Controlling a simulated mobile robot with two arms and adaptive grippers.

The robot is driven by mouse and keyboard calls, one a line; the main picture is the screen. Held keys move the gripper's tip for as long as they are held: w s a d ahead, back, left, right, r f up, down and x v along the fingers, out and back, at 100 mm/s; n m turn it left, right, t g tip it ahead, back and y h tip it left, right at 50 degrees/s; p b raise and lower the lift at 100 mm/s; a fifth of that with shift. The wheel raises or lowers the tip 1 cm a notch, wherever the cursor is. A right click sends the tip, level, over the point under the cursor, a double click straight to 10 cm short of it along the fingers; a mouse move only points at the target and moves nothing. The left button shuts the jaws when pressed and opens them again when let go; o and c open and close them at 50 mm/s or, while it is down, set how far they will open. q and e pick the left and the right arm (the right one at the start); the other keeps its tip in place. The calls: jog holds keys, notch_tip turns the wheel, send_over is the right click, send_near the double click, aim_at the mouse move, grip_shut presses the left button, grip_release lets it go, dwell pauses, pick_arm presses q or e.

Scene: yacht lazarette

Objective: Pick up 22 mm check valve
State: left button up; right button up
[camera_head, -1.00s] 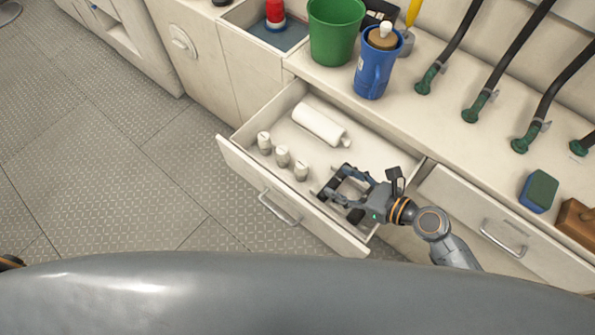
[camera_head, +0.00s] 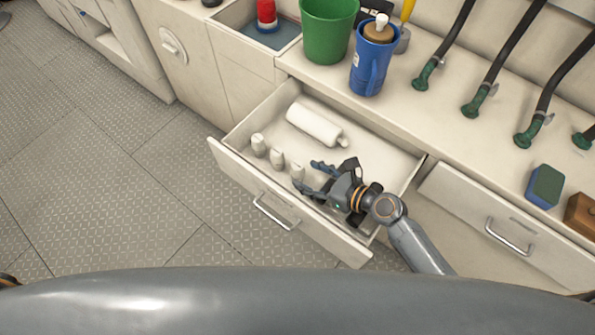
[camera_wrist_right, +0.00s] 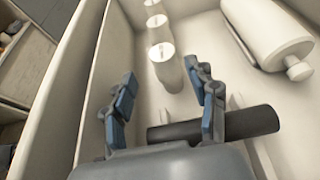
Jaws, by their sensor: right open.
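Three small whitish cylindrical fittings stand in a row in the open drawer, along its front wall; I cannot read which is the 22 mm check valve. The nearest fitting (camera_head: 297,172) is just ahead of my right gripper (camera_head: 307,178). In the right wrist view this nearest fitting (camera_wrist_right: 169,68) stands upright, between and slightly beyond the open fingers of the right gripper (camera_wrist_right: 163,88). The gripper is empty. The middle fitting (camera_head: 277,158) and the far fitting (camera_head: 258,145) stand further left. My left gripper is out of view.
A white bottle (camera_head: 315,126) lies in the drawer (camera_head: 385,168) behind the row. A dark cylinder (camera_wrist_right: 250,122) lies under the right gripper. The drawer walls are close around the hand. A green bucket (camera_head: 327,30) and blue jug (camera_head: 371,68) stand on the counter above.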

aim_at(303, 169)
jog(key=x, duration=0.5)
jog(key=shift+w+r, duration=0.3)
jog(key=shift+w, duration=0.05)
jog(key=shift+d, duration=0.1)
grip_shut()
